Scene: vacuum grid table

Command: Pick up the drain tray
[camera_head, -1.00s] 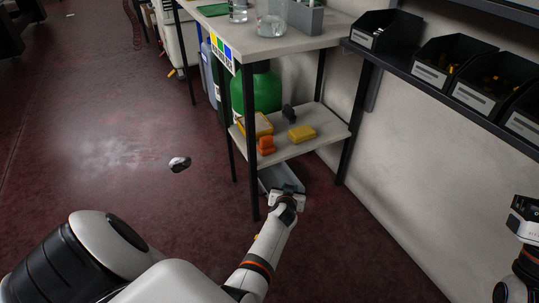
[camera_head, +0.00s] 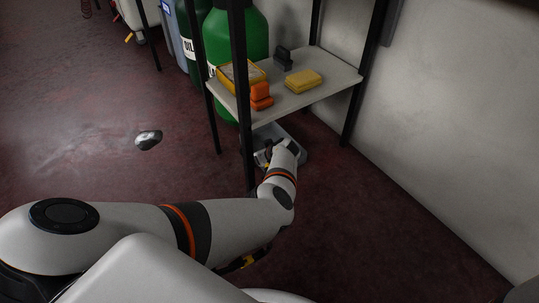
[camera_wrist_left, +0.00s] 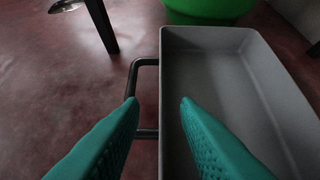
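The drain tray is a grey, shallow, rectangular box. In the head view the tray (camera_head: 272,131) lies low under the shelf of the table, partly hidden by my left arm and a table leg. In the left wrist view the tray (camera_wrist_left: 225,75) fills the right side, empty where visible, with a dark loop handle (camera_wrist_left: 134,80) on its left wall. My left gripper (camera_wrist_left: 158,102) is open. One teal finger is left of the wall near the handle; the other appears over the tray's inside. Contact cannot be told. In the head view the left gripper (camera_head: 265,153) is mostly hidden.
The shelf (camera_head: 310,97) above the tray holds a yellow box, an orange item, a yellow sponge-like block and a dark block. Black table legs (camera_head: 243,130) stand close to my arm. A green cylinder (camera_head: 222,45) stands behind. Open floor lies left, with a shiny object (camera_head: 148,139).

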